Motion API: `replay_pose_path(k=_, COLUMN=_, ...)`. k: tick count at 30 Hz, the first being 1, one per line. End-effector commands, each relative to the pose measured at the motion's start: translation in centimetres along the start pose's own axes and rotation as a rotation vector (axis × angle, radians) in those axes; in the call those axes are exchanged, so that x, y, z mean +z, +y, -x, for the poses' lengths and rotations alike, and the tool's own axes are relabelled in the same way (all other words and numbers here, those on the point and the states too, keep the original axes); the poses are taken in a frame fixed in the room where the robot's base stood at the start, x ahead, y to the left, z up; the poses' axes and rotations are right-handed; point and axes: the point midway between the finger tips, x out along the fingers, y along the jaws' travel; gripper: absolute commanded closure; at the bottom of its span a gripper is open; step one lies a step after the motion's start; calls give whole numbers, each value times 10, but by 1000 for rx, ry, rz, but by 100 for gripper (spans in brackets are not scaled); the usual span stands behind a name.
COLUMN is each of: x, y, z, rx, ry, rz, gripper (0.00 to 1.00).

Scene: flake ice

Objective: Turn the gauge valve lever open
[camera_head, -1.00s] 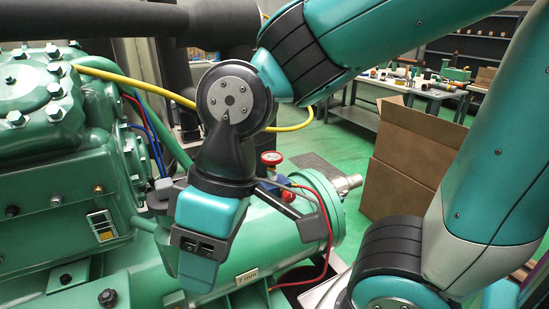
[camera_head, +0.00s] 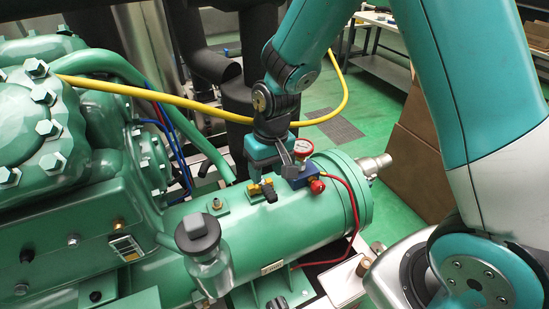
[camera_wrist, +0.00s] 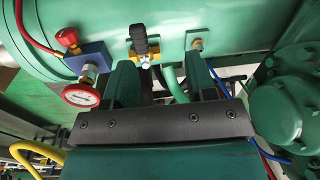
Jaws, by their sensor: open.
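The gauge valve is a small brass fitting on the green cylinder (camera_head: 310,225), with a black lever (camera_head: 270,191). In the wrist view the black lever (camera_wrist: 139,38) points up from the brass body (camera_wrist: 148,58). My gripper (camera_head: 266,170) is open and close above the valve in the head view, partly hiding it. In the wrist view its two fingers (camera_wrist: 160,66) are spread, with the lever just beyond the tips and nearer the left finger. I see no contact. A red-rimmed gauge (camera_wrist: 81,95) sits beside the valve; it also shows in the head view (camera_head: 303,147).
A blue block with a red knob (camera_head: 317,186) stands right of my gripper. A second fitting (camera_head: 216,205) is to the left. A clear vessel with a dark cap (camera_head: 204,262) is in the foreground. A yellow hose (camera_head: 160,97) crosses behind; a red hose curves down at right.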

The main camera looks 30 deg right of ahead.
Motion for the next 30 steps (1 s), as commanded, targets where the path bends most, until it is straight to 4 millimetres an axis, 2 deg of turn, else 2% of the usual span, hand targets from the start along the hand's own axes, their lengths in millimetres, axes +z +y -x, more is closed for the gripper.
replay_pose_path(k=3, x=-12, y=20, z=-24, rx=56, ry=-18, rz=-60, gripper=49)
replay_pose_path(k=9, x=-19, y=36, z=-49, rx=99, ry=-20, rz=-98, gripper=49)
replay_pose_path(k=30, x=-17, y=41, z=-102, rx=101, ry=-21, rz=-99, gripper=49)
